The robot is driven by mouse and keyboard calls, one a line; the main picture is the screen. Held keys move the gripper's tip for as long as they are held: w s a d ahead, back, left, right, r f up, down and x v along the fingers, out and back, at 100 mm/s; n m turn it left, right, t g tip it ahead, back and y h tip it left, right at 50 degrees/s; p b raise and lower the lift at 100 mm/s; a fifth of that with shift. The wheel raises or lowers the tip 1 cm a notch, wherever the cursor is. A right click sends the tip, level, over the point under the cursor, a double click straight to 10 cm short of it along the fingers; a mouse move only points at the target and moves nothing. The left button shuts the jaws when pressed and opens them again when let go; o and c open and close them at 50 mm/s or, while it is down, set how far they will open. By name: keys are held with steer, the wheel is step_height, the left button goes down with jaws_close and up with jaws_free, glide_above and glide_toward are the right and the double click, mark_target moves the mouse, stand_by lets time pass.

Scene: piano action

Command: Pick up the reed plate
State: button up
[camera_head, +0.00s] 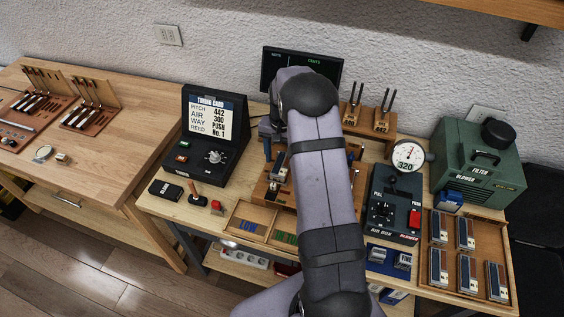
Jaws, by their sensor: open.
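Several narrow metal reed units with dark and red or blue parts stand in a wooden tray (456,287) at the right end of the bench; one is the front left unit (437,266). I cannot tell from this view which piece is the reed plate. My gripper (273,153) shows only in small part, left of my forearm and above a wooden fixture (262,192) in the middle of the bench. Its fingertips are mostly hidden by my arm and are hard to make out. No held piece can be seen. My arm also hides part of the fixture.
A tuning card stand (210,116) is on the left, with a black box (166,189) and stamp (196,199) in front. A shallow tray (250,222) lies front centre. The air box (391,210), gauge (407,156) and green blower (478,165) crowd the right.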

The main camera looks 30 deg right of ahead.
steer(key=shift+f, duration=0.8)
steer(key=c, duration=1.2)
